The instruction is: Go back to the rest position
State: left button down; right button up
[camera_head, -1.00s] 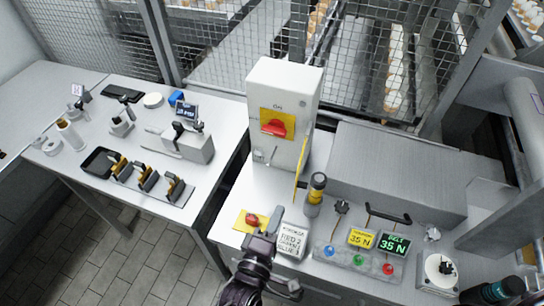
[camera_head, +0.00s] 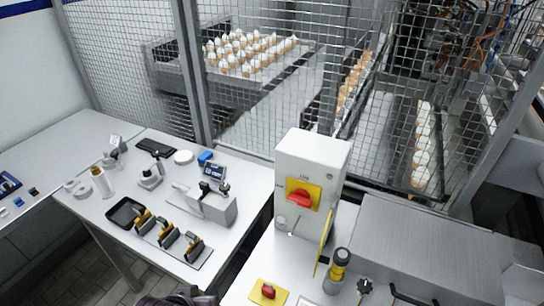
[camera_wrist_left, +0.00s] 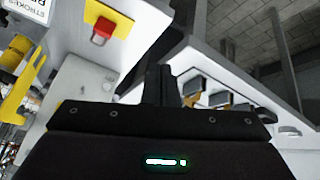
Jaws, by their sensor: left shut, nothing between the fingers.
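My left gripper shows in the left wrist view (camera_wrist_left: 158,86), its dark fingers together with nothing between them. It hangs in front of the gap between the two tables, clear of the objects there. In the head view only a dark piece of my left arm shows at the bottom edge; the fingertips are hidden below the frame. A red button on a yellow plate (camera_head: 268,292) lies on the right table, to the right of that arm piece. It also shows in the left wrist view (camera_wrist_left: 103,30). My right gripper is in neither current view.
A white switch box (camera_head: 312,175) with a red handle stands on the right table. The left table (camera_head: 110,180) carries a black tray (camera_head: 125,212), a holder with several grippers (camera_head: 170,237) and a grey fixture (camera_head: 205,203). A wire fence (camera_head: 260,100) closes the back.

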pick_arm(q)
jog(key=s+a+r+m+g+y, duration=0.1)
jog(key=s+a+r+m+g, duration=0.1)
jog(key=s+a, duration=0.25)
notch_tip(320, 180, down, 27)
jog(key=g+b, duration=0.2)
jog(key=s+a+f+b, duration=0.1)
jog(key=s+f, duration=0.9)
jog(key=f, duration=0.2)
jog(key=s+a+f+g+b, duration=0.1)
jog(key=s+a+f, duration=0.1)
jog(key=s+f, duration=0.9)
notch_tip(320, 180, down, 2)
jog(key=shift+a+f+m+y, duration=0.1)
jog(key=shift+a+m+y, duration=0.2)
jog(key=shift+m, duration=0.1)
